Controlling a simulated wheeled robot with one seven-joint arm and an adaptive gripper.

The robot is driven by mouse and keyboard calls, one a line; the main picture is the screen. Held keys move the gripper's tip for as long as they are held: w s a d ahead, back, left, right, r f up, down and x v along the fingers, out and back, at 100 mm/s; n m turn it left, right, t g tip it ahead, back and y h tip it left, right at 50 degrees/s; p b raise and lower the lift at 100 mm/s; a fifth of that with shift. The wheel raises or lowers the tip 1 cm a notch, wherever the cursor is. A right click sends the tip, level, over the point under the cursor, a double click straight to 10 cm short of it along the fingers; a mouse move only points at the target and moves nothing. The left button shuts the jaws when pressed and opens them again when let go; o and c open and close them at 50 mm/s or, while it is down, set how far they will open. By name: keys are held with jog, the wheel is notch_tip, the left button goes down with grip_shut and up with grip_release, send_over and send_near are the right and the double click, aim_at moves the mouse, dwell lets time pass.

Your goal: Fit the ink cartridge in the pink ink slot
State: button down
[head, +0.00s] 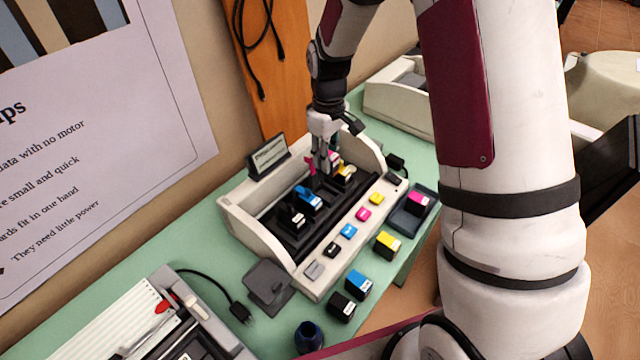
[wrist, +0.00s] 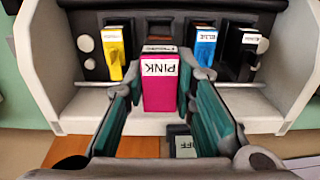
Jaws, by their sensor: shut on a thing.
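My gripper (head: 323,148) reaches down over the cartridge bay of the cream printer (head: 243,218). In the wrist view my gripper (wrist: 164,80) is shut on a pink cartridge (wrist: 159,96) labelled PINK, one finger on each side. The cartridge lines up with the pink slot (wrist: 160,48), between the yellow cartridge (wrist: 114,52) and the blue cartridge (wrist: 205,48). A black cartridge (wrist: 247,52) sits at the right. The slot is mostly hidden behind the held cartridge, so I cannot tell how deep it sits. In the head view the gripper hides most of the held cartridge.
A tray (head: 398,222) with another pink-topped cartridge (head: 419,201) lies by the printer. Loose yellow (head: 388,245), blue (head: 358,285) and black (head: 342,307) cartridges stand in front. Coloured buttons line the printer's front edge. A small sign (head: 268,157) stands behind the bay.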

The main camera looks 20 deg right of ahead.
notch_tip(320, 180, down, 6)
jog(key=shift+w+r+p, duration=0.15)
jog(key=shift+r+p, duration=0.05)
jog(key=shift+p, duration=0.1)
jog(key=shift+f, duration=2.05)
jog(key=shift+f, duration=0.2)
jog(key=shift+f, duration=0.2)
jog(key=c, duration=1.3)
grip_release()
jog(key=shift+f, duration=0.1)
jog(key=shift+c, duration=0.2)
